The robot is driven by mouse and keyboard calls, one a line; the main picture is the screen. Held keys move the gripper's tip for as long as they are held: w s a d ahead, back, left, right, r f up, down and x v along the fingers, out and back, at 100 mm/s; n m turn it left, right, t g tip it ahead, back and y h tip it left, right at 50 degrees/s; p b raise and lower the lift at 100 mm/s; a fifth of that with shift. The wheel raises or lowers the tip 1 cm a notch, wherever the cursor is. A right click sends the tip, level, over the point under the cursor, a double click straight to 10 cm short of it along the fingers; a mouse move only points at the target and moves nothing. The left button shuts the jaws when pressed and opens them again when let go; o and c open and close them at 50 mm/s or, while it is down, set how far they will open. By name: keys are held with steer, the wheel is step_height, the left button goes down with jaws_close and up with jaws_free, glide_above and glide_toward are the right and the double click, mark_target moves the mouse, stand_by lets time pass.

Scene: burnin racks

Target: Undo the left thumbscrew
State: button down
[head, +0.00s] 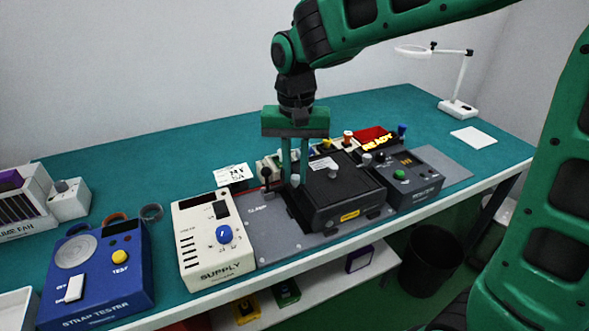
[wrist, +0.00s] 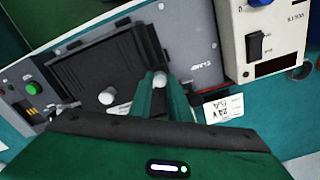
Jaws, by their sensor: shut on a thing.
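My gripper (head: 293,180) points straight down at the back left of the black box (head: 345,203) on the grey fixture plate. Its green fingers are shut on the left thumbscrew, a pale round knob (head: 295,181). In the wrist view the knob (wrist: 159,79) shows between the fingertips (wrist: 160,84). The fingers hide part of it, and its thread cannot be seen.
A black-knobbed lever (head: 266,174) stands close left of my fingers, by the "CLAMP" label. The white supply unit (head: 214,243) is left of the plate. A grey unit with a green button (head: 400,175) is to the right. A white card (head: 232,175) lies behind.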

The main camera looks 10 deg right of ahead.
mark_target(296, 176)
steer(key=n, duration=0.5)
steer(key=shift+n, duration=2.5)
steer(key=c, duration=1.7)
jaws_free()
steer(key=shift+o, duration=0.2)
steer(key=shift+r, duration=0.15)
step_height(296, 176, up, 10)
steer(key=shift+r, duration=0.25)
